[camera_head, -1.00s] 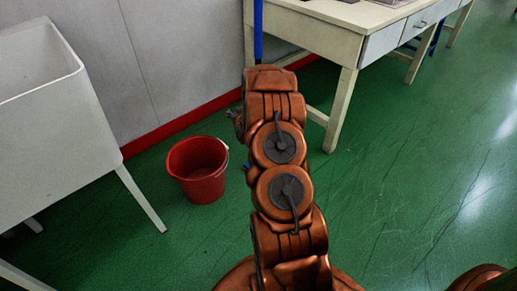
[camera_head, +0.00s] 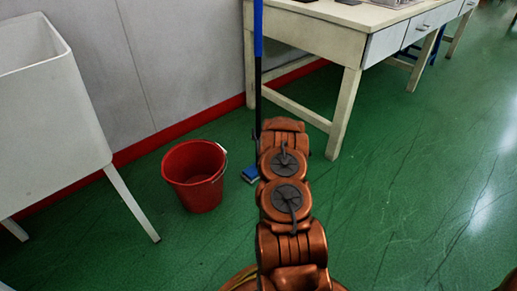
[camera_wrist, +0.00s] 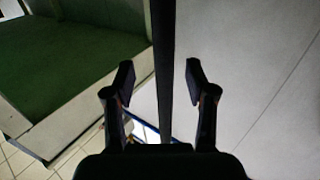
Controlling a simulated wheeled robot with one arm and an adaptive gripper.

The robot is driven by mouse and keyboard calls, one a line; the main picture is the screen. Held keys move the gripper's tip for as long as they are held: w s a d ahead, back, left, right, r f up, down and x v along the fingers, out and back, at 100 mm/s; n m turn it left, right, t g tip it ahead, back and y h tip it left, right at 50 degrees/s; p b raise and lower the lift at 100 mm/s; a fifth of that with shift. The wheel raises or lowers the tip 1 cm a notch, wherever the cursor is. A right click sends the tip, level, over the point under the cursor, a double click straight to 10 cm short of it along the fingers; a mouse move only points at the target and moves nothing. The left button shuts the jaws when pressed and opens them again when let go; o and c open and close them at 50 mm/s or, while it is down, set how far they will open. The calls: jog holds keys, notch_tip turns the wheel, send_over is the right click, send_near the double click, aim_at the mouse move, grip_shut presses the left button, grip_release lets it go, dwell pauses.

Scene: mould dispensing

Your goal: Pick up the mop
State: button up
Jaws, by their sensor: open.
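The mop (camera_head: 258,50) stands upright near the wall, with a blue upper handle and a dark shaft. Its blue head (camera_head: 250,174) rests on the green floor, right of the red bucket. In the wrist view a dark pole, which looks like the mop's shaft (camera_wrist: 162,40), runs between the two fingers of my gripper (camera_wrist: 162,84). The fingers are apart, one on each side of the pole, with visible gaps. In the head view my arm hides the gripper and part of the lower shaft.
A red bucket (camera_head: 196,178) stands on the floor left of the mop. A white basin on legs (camera_head: 50,120) is at the far left. A cream table with drawers (camera_head: 335,45) is behind to the right. The green floor at right is clear.

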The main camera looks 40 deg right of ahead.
aim_at(259, 128)
jog(key=shift+a+f+b+x, duration=0.1)
jog(key=shift+b+x, duration=0.6)
jog(key=shift+x, duration=0.45)
jog(key=shift+a+f+b+x, duration=0.1)
jog(key=shift+b+x, duration=0.55)
jog(key=shift+x, duration=0.45)
jog(key=shift+w+d+r, duration=0.1)
jog(key=shift+w+d, duration=0.15)
jog(key=shift+w, duration=0.2)
grip_shut()
